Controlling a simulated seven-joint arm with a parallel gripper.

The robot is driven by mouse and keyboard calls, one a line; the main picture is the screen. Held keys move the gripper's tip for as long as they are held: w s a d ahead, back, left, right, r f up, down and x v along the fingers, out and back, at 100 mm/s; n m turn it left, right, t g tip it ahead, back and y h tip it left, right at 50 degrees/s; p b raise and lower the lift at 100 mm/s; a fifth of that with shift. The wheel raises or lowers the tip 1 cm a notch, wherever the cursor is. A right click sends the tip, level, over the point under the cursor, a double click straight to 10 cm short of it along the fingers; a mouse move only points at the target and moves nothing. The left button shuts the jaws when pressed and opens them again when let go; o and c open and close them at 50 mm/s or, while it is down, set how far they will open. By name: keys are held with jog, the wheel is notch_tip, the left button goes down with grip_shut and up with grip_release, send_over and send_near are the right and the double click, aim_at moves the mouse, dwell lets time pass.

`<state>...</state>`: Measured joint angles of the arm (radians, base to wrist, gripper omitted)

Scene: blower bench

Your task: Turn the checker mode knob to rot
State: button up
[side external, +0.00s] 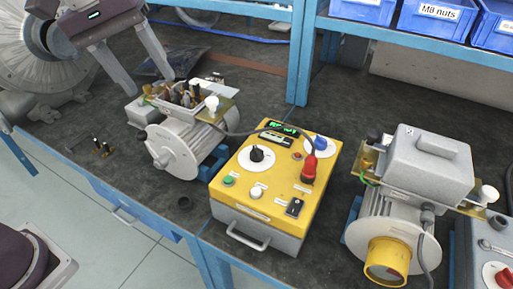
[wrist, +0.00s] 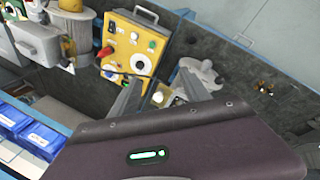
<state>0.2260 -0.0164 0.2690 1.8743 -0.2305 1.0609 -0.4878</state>
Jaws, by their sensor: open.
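The yellow checker box (side external: 265,178) stands on the bench in the middle of the side external view. On its top a black knob (side external: 257,154) sits on a round white dial, and a blue knob (side external: 320,143) sits on another. The dial markings are too small to read, so I cannot tell which setting either knob points to. The checker (wrist: 122,42) also shows at the top of the wrist view, turned around. My gripper (side external: 146,83) is open and empty, above the back left of the bench. It is well away from the checker and touches no knob.
A red plug (side external: 310,168) on a cable stands between the knobs' right side and the checker's edge. An opened motor (side external: 185,140) stands left of the checker and another motor (side external: 390,220) right. Blue bins (side external: 435,20) sit on the shelf behind. A blue shelf post (side external: 300,55) rises behind the checker.

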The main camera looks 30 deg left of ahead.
jog(key=w+d+f+n+g, duration=0.1)
jog(key=w+d+f+n, duration=0.1)
jog(key=w+f, duration=0.3)
jog(key=w+d+f+n+g, duration=0.1)
jog(key=w+d+f+n, duration=0.1)
jog(key=w, duration=0.5)
jog(key=n+y, duration=0.2)
send_over(257, 149)
jog(key=shift+g, duration=0.4)
notch_tip(257, 149, down, 13)
jog(key=shift+r, duration=0.15)
notch_tip(257, 149, down, 7)
jog(key=shift+f, duration=0.1)
grip_shut()
